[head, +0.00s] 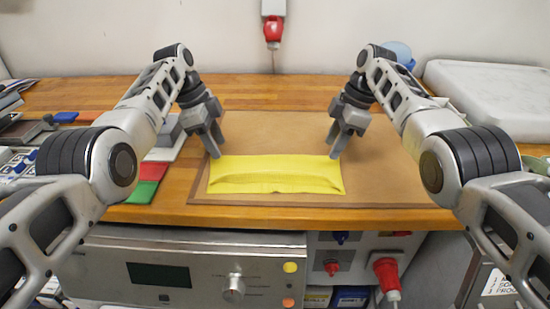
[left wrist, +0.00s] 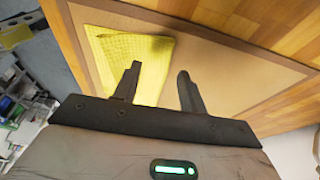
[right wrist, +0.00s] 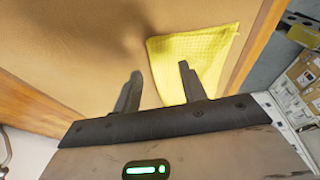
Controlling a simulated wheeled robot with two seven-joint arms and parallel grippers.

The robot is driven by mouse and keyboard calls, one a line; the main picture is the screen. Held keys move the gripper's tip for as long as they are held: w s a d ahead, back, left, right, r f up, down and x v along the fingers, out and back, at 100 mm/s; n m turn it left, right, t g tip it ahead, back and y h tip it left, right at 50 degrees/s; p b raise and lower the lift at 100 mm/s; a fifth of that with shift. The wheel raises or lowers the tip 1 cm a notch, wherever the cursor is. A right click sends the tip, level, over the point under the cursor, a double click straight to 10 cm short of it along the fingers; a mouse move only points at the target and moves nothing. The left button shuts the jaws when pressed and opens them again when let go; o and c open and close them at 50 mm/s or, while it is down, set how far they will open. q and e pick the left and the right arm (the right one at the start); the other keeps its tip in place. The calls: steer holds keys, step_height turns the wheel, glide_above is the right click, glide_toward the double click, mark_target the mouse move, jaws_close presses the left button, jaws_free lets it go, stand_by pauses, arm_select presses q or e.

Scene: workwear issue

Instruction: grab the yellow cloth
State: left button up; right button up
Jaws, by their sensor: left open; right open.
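The yellow cloth (head: 275,173) lies on the brown board (head: 270,130) near the front edge of the table, with a raised fold along its front part. My left gripper (head: 214,153) is open over the cloth's far left corner. In the left wrist view the cloth (left wrist: 125,55) shows behind and left of the open fingers (left wrist: 160,85). My right gripper (head: 335,153) is open at the cloth's far right corner. In the right wrist view the cloth (right wrist: 195,60) is behind its right finger (right wrist: 160,85). Neither gripper holds anything; I cannot tell whether the fingertips touch the cloth.
Red and green folded pieces (head: 148,180) lie left of the board. A white slab (head: 490,90) lies at the back right, with a blue round object (head: 398,50) nearby. A metal device with a display (head: 170,275) stands below the front edge. The board behind the cloth is clear.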

mark_target(222, 163)
arm_select(q)
steer(key=shift+f, duration=0.95)
arm_select(e)
steer(key=shift+f, duration=0.95)
arm_select(q)
steer(key=shift+f, duration=0.1)
steer(key=shift+f+b, duration=0.5)
steer(key=shift+b, duration=0.1)
arm_select(e)
steer(key=shift+f, duration=0.55)
arm_select(q)
steer(key=shift+f, duration=0.15)
arm_select(e)
steer(key=shift+f, duration=0.1)
arm_select(q)
jaws_close()
arm_select(e)
jaws_close()
